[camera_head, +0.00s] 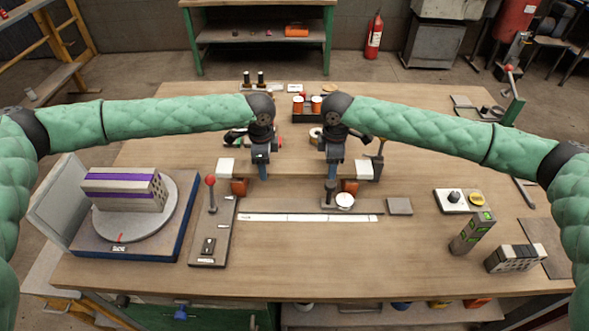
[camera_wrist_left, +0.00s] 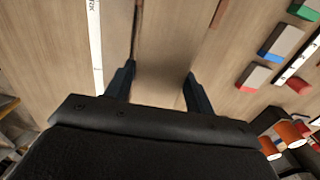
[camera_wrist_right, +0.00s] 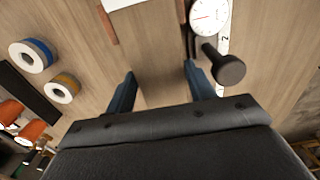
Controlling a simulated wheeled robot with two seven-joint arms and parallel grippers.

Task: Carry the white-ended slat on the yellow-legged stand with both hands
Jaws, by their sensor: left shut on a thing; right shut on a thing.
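The wood-coloured slat (camera_head: 298,169) lies left to right across the middle of the table, with a white left end (camera_head: 226,168) and a white right end (camera_head: 363,169). My left gripper (camera_head: 262,172) is shut on it left of its middle, and my right gripper (camera_head: 335,174) right of its middle. The slat also shows between the fingers in the left wrist view (camera_wrist_left: 165,55) and the right wrist view (camera_wrist_right: 155,45). Orange-brown blocks (camera_head: 239,187) (camera_head: 350,186) show near its ends. I cannot make out yellow legs or whether the slat touches a support.
A white measuring strip (camera_head: 310,218) and a dial gauge (camera_head: 345,201) lie in front of the slat. A red-knobbed lever board (camera_head: 212,230) and a turntable with a purple-striped brick (camera_head: 125,190) stand left. The table's front middle is clear.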

